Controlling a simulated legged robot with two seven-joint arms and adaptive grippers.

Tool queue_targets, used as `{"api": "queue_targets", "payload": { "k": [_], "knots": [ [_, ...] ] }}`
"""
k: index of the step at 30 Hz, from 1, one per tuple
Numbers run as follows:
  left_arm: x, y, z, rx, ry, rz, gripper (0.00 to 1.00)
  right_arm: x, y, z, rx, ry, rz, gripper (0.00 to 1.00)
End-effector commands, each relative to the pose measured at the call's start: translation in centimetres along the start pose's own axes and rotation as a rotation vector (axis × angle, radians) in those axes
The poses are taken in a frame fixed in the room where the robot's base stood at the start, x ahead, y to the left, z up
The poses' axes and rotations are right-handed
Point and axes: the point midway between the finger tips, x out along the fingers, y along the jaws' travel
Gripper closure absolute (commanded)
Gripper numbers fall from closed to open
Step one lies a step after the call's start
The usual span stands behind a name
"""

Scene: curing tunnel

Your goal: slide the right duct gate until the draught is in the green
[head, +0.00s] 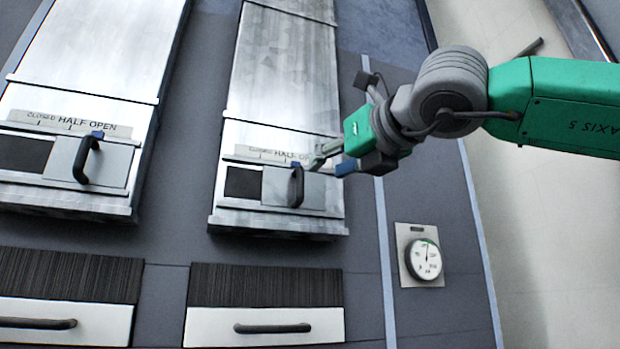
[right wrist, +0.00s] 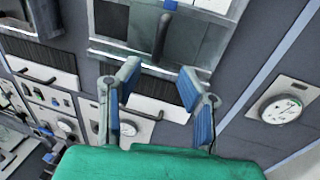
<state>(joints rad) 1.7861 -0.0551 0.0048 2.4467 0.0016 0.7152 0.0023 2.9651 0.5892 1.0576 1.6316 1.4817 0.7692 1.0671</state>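The right duct gate (head: 275,187) is a grey metal plate with a dark upright bar handle (head: 297,187), set low on the right duct. A dark opening (head: 243,183) shows left of the plate. A scale above reads "closed" and "half", the rest hidden by my gripper. My right gripper (head: 328,162) is open and empty, close to the right of the handle. In the right wrist view the handle (right wrist: 162,38) lies beyond the spread blue fingers (right wrist: 158,84), apart from them. The round draught gauge (head: 423,260) has a green arc near its top; the needle points roughly up, its exact reading too small to tell.
The left duct gate (head: 110,165) has a similar dark handle and scale. Drawers with dark bar handles (head: 272,328) sit below the ducts. The wall between the right duct and the gauge is clear.

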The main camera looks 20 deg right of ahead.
Motion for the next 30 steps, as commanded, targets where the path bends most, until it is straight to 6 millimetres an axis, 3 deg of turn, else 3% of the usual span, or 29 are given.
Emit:
{"api": "queue_targets", "payload": {
  "k": [7,25,28,30],
  "knots": [
    [0.0,0.0,-0.1,0.000,0.001,0.000,0.67,-2.3,-0.1,-0.1,0.000,0.001,0.000,0.67],
    [0.1,0.0,-0.2,0.000,-0.001,0.000,0.67,-2.5,-0.2,-0.1,0.000,0.002,-0.001,0.67],
    [0.3,0.0,-0.2,0.000,-0.001,0.000,0.67,-1.8,-0.2,-1.2,-0.024,0.014,-0.008,0.67],
    [0.7,0.0,-0.2,0.000,-0.001,0.000,0.67,-0.3,-0.2,-3.4,-0.071,0.040,-0.020,0.67]
  ]
}}
